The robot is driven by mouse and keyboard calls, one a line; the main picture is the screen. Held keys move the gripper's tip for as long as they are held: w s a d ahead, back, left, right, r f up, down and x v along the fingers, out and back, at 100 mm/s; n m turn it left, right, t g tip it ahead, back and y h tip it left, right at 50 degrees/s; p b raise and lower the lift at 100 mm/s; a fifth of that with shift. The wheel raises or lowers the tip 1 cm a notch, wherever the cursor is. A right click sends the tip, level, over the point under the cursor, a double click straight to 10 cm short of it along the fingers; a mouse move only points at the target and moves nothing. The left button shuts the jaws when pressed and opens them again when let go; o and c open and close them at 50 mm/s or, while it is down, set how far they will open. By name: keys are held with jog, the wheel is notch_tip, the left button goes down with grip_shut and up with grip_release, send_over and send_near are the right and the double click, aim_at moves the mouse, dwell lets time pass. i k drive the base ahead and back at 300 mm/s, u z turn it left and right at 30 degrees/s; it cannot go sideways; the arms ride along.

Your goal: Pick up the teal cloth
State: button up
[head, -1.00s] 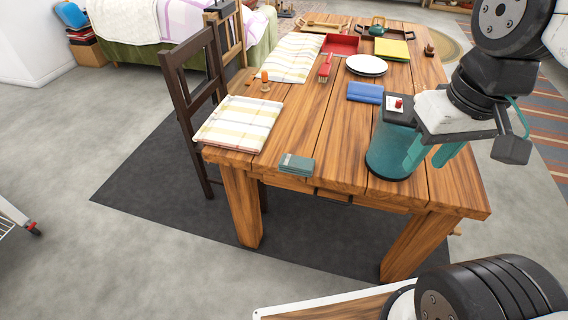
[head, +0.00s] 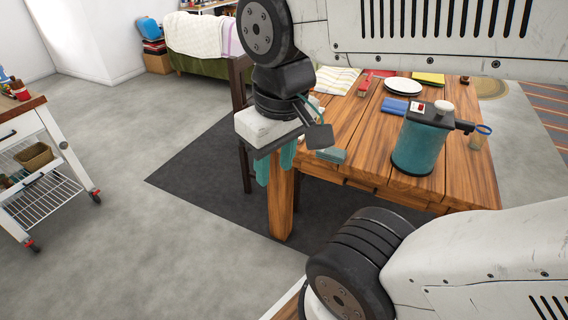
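The teal cloth (head: 332,155) is a small folded block lying flat at the near left edge of the wooden table (head: 362,150). My gripper has a white body and two teal fingers (head: 275,166), which point down with a gap between them. It appears open and empty. In the picture it is just left of the cloth, in front of the table's near left corner and leg. Its dark side part partly covers the area behind the cloth. The fingers show no contact with the cloth.
A large teal canister (head: 421,145) with a pump top stands right of the cloth. A blue folded item (head: 396,106) and white plates (head: 403,87) lie farther back. A dark chair (head: 240,88) is behind my gripper. A wheeled cart (head: 42,165) stands at the left; open floor lies between.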

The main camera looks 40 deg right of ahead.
aim_at(334, 154)
jog(key=u, duration=0.2)
jog(key=k, duration=0.45)
jog(key=z, duration=0.85)
jog(key=i, duration=0.55)
